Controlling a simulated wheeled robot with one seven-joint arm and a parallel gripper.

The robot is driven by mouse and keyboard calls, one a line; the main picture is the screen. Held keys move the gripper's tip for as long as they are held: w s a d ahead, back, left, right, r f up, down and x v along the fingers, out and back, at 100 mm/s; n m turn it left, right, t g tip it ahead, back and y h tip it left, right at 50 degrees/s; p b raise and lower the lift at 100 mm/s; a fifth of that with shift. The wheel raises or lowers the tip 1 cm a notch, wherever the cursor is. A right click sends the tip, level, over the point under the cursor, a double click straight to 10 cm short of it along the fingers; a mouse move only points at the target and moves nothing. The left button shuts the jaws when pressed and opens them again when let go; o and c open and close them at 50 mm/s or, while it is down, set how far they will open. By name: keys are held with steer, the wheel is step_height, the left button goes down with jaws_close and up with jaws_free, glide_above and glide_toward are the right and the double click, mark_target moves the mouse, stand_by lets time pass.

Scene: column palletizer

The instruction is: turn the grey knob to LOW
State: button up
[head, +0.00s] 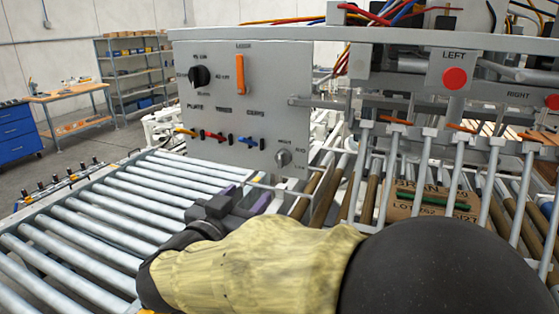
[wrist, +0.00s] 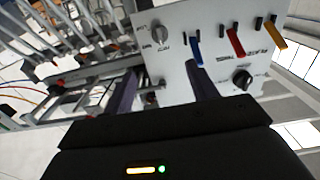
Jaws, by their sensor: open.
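The grey knob (head: 283,158) is at the lower right of the light grey control panel (head: 270,105). Labels stand around it, the lowest seeming to read LOW; its pointer is too small to read surely. My gripper (head: 246,194) is open, in front of and below the panel's lower edge, apart from the knob. In the wrist view the grey knob (wrist: 158,38) lies beyond the gap between the two purple-grey fingers (wrist: 162,70), near the top. Nothing is held.
The panel also carries a black knob (head: 200,77), an orange lever (head: 240,74) and several small coloured levers (head: 213,137). A roller conveyor (head: 110,215) runs below at left. A metal frame with bars (head: 425,160) and a cardboard box (head: 430,200) stand at right.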

mark_target(279, 160)
steer(key=p+x, duration=0.4)
steer(key=x, duration=1.3)
steer(key=shift+w+d+p, duration=0.1)
steer(key=shift+w+p, duration=0.15)
steer(key=shift+p, duration=0.15)
steer(key=c, duration=1)
